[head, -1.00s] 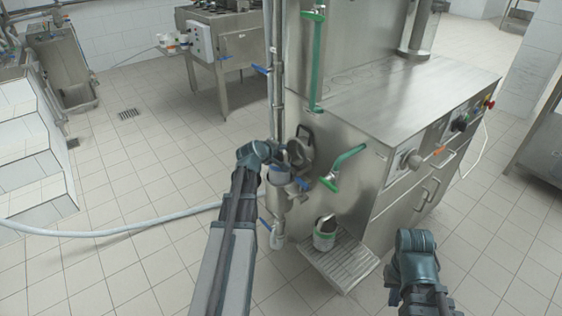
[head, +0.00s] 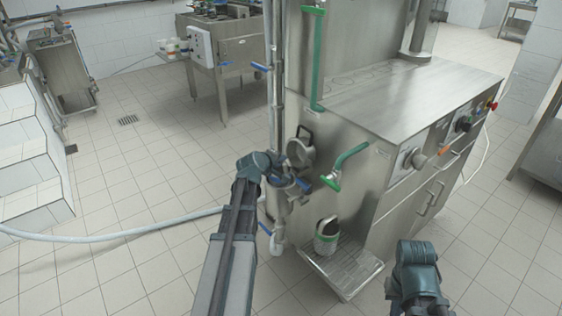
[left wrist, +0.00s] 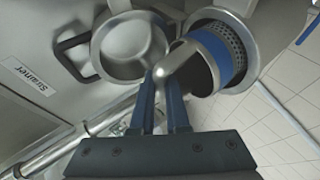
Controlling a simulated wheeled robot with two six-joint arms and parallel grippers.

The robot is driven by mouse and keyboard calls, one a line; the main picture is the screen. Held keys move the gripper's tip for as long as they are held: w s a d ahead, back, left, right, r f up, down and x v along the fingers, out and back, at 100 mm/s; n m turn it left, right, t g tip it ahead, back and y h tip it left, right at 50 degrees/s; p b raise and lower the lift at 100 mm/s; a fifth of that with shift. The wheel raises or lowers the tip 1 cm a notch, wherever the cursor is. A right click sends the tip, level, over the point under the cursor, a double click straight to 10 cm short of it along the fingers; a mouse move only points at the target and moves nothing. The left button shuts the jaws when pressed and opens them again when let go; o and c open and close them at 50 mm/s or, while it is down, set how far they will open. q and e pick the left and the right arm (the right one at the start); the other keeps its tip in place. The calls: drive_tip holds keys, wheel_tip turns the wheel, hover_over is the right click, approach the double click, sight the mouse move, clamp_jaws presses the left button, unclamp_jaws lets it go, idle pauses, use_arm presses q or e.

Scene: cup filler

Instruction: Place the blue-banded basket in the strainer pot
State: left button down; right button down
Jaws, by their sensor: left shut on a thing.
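The blue-banded basket (left wrist: 208,58) is a metal cup with a perforated wall and a blue band. In the left wrist view it sits at least partly inside the rim of the strainer pot (left wrist: 252,72); how deep it is I cannot tell. My left gripper (left wrist: 165,88) is shut on the basket's curved metal handle. In the head view the strainer pot (head: 277,207) hangs on the machine's left side, with my left gripper (head: 284,182) over it. The pot's round lid (left wrist: 130,45) stands open beside it. My right arm's end shows at the lower right, its fingers hidden.
A green-handled tap (head: 345,165) sticks out right of the pot. A vertical pipe (head: 278,80) rises above it. A hose (head: 120,232) crosses the floor at left.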

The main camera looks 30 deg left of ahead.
use_arm(q)
drive_tip(key=c, duration=0.9)
unclamp_jaws()
drive_tip(key=shift+f, duration=0.1)
drive_tip(key=shift+r+p, duration=0.5)
drive_tip(key=shift+p, duration=0.05)
drive_tip(key=shift+p+v, duration=3.15)
drive_tip(key=shift+v, duration=2.95)
drive_tip(key=shift+w, duration=0.1)
